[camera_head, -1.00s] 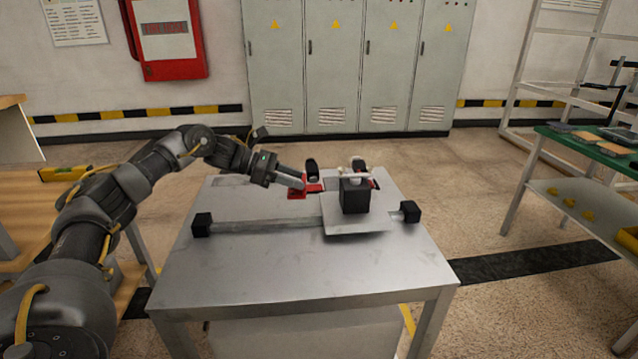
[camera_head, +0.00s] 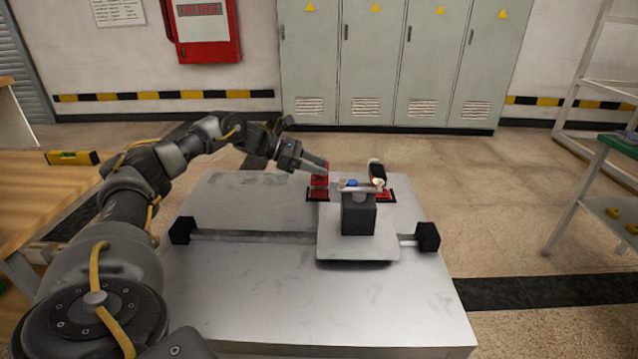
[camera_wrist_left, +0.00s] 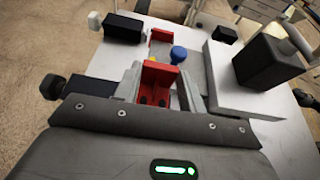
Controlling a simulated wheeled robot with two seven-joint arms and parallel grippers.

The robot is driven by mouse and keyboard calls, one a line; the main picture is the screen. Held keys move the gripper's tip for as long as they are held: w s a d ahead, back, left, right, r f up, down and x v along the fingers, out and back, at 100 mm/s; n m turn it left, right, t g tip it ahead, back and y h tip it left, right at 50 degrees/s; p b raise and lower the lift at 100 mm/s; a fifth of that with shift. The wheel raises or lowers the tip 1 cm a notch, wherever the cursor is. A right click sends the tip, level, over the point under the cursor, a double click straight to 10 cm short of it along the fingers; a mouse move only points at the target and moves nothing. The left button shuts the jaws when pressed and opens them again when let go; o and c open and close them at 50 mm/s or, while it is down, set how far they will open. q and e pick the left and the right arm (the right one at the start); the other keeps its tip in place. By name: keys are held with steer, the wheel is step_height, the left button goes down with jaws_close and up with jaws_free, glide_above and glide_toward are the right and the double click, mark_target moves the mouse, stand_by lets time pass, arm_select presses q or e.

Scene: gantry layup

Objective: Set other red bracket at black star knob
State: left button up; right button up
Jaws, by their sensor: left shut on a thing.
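My left gripper (camera_head: 317,168) reaches in from the left over the far side of the metal table. It is shut on a red bracket (camera_head: 319,182), low over or on the tabletop; contact is not clear. The bracket shows between the fingers in the left wrist view (camera_wrist_left: 160,82). The other red bracket (camera_head: 387,195) lies to its right, beside an upright black piece (camera_head: 377,171). A dark knob-like piece (camera_wrist_left: 50,86) stands left of the fingers in the wrist view; I cannot tell whether it is the star knob. My right gripper is not in view.
A blue knob (camera_wrist_left: 179,54) is close beyond the held bracket. A black block (camera_head: 358,214) on a grey plate (camera_head: 357,247) stands just in front, on a rail (camera_head: 255,236) with black end blocks. The table's near part is clear.

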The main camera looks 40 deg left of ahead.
mark_target(318, 178)
arm_select(q)
steer(key=shift+d+f, duration=0.1)
steer(key=shift+f, duration=0.2)
step_height(318, 178, down, 3)
steer(key=shift+f, duration=0.35)
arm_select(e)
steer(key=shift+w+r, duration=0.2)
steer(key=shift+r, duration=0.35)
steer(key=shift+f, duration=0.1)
arm_select(q)
steer(key=o, duration=1.1)
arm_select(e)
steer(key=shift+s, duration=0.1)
